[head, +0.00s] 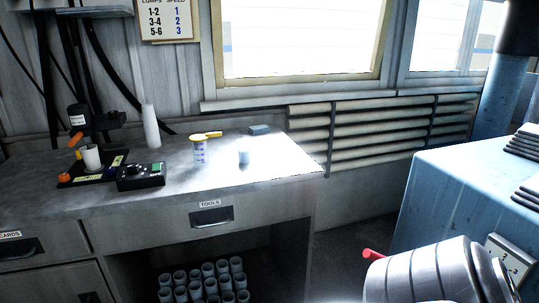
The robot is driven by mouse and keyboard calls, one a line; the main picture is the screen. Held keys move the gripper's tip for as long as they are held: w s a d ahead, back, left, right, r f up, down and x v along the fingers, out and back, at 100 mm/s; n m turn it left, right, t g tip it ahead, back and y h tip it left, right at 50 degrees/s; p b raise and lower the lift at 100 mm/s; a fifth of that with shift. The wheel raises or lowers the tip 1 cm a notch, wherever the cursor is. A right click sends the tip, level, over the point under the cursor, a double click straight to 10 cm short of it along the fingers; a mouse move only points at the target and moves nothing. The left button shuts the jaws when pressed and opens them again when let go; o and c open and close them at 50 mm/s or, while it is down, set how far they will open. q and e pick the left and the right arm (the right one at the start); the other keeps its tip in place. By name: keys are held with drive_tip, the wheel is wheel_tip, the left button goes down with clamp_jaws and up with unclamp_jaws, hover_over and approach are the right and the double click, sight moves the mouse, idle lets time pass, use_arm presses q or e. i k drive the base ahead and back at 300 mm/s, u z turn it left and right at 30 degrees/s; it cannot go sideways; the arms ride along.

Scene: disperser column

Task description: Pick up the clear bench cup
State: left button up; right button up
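The clear bench cup (244,152) is a small, pale, see-through cup. It stands on the brightly lit right part of the grey bench top (285,158) in the head view. Glare washes out its outline. Neither of my grippers shows in this view.
Left on the bench are a stand device holding a white cup (92,157), a black control box (140,176) and a tall white cup stack (151,126). A small blue-grey block (260,129) lies behind. More cups (207,271) fill the shelf below. A pale blue cabinet (450,185) stands right.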

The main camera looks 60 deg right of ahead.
sight(244, 146)
drive_tip(key=z, duration=1)
drive_tip(key=i, duration=0.2)
drive_tip(key=z, duration=0.1)
